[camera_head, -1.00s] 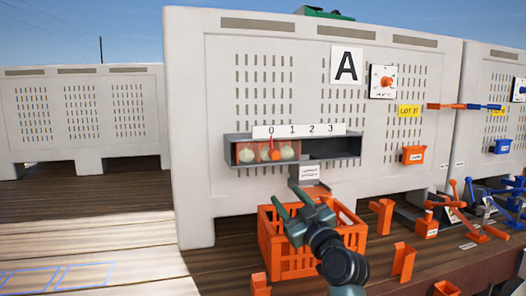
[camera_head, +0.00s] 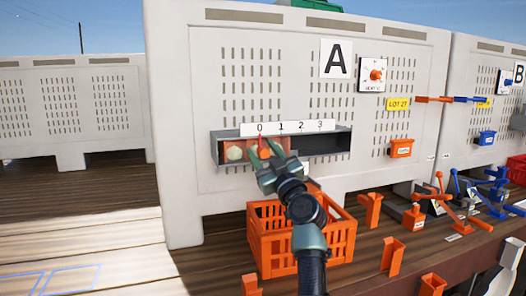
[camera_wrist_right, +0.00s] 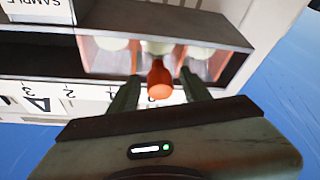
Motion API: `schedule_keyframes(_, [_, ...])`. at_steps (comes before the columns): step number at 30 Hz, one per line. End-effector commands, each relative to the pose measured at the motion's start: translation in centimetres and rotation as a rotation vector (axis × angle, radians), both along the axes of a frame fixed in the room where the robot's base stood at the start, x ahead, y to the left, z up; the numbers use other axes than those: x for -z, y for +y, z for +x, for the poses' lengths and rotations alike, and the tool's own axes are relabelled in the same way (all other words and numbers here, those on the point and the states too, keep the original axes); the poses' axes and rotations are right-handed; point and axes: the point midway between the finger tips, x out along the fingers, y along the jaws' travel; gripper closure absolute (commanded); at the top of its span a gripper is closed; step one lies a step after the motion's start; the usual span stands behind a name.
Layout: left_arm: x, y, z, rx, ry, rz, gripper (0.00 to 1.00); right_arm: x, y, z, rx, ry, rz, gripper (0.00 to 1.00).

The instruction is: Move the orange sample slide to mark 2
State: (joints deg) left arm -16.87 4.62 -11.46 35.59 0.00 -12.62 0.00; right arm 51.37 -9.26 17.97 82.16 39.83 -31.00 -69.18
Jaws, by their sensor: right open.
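The orange sample slide (camera_wrist_right: 188,60) sits in the left part of a grey channel (camera_head: 330,143) on box A, its red pointer at mark 0 on the white scale (camera_head: 300,127). It holds pale onions (camera_head: 234,154), and an orange knob (camera_wrist_right: 160,82) sticks out of its front. My right gripper (camera_head: 265,165) is at the slide, partly covering it in the head view. In the right wrist view its open fingers (camera_wrist_right: 162,86) stand on either side of the knob, with gaps visible. My left gripper is not in view.
The channel right of the slide is empty. An orange crate (camera_head: 258,237) stands on the deck below. Orange brackets (camera_head: 392,256) and levers (camera_head: 470,215) stand to the right. A small orange box (camera_head: 401,148) hangs on the panel.

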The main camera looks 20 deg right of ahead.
Motion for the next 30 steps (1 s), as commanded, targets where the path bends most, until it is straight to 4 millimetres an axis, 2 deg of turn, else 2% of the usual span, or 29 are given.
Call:
schedule_keyframes(3, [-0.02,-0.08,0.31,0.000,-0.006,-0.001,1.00,0.02,0.01,-0.02,0.000,0.000,0.000,0.52])
schedule_keyframes(8, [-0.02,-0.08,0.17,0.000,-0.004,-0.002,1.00,0.04,0.02,-0.02,0.000,0.000,0.001,0.97])
schedule_keyframes(9, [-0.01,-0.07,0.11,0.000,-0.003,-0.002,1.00,0.04,0.02,-0.02,0.000,0.000,0.001,1.00])
schedule_keyframes(30, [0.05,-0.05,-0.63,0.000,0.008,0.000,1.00,0.08,0.04,-0.02,-0.002,0.002,0.000,1.00])
